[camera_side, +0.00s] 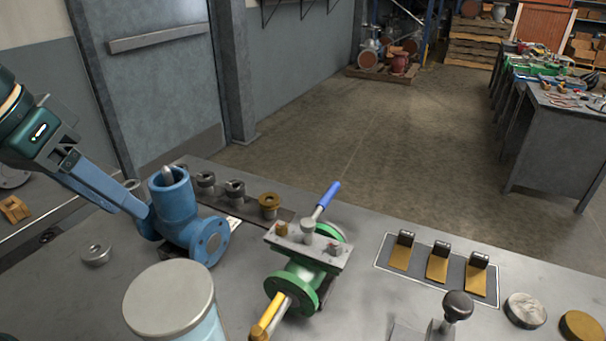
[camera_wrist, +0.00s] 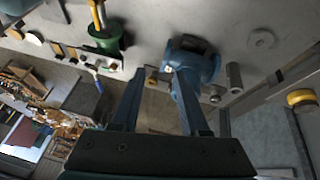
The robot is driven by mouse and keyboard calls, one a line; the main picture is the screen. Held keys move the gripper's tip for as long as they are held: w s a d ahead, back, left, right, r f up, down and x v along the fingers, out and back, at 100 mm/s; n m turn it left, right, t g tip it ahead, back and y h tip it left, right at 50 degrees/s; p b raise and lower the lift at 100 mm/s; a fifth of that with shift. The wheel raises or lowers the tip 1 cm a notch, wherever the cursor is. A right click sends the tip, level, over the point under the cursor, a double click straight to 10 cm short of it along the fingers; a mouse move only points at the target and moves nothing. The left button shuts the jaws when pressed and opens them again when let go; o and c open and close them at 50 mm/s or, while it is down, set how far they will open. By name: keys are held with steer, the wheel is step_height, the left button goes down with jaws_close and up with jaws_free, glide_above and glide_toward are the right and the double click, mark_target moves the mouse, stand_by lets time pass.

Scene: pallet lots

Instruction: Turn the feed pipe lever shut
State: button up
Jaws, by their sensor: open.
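A green valve (camera_side: 300,277) stands on the bench with a flat metal plate on top. A lever with a blue grip (camera_side: 327,197) rises from it, slanting up to the right. A yellow handle (camera_side: 268,320) sticks out at its near end. The frames do not label which one is the feed pipe lever. The green valve also shows at the upper left of the wrist view (camera_wrist: 103,42). My gripper (camera_side: 147,212) is open beside a blue pipe fitting (camera_side: 180,218), left of the green valve and apart from the lever. In the wrist view my fingers (camera_wrist: 160,80) overlap the blue fitting (camera_wrist: 190,60).
A capped cylinder (camera_side: 168,300) stands at the near edge. A panel with several yellow pedals (camera_side: 437,264) and a black knob (camera_side: 458,305) are at right. Small metal fittings (camera_side: 235,190) line the back of the bench. Bare bench lies between the valve and panel.

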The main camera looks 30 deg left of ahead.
steer(key=w+d+g+h, duration=0.1)
steer(key=w+d+g, duration=0.1)
steer(key=w+d, duration=0.3)
steer(key=m+g, duration=0.2)
steer(key=g, duration=0.1)
glide_above(278, 295)
steer(key=a, duration=0.1)
step_height(278, 295, down, 8)
steer(key=shift+d+f, duration=0.15)
steer(key=shift+f, duration=1)
steer(key=shift+d+f, duration=0.15)
steer(key=shift+f, duration=1)
jaws_close()
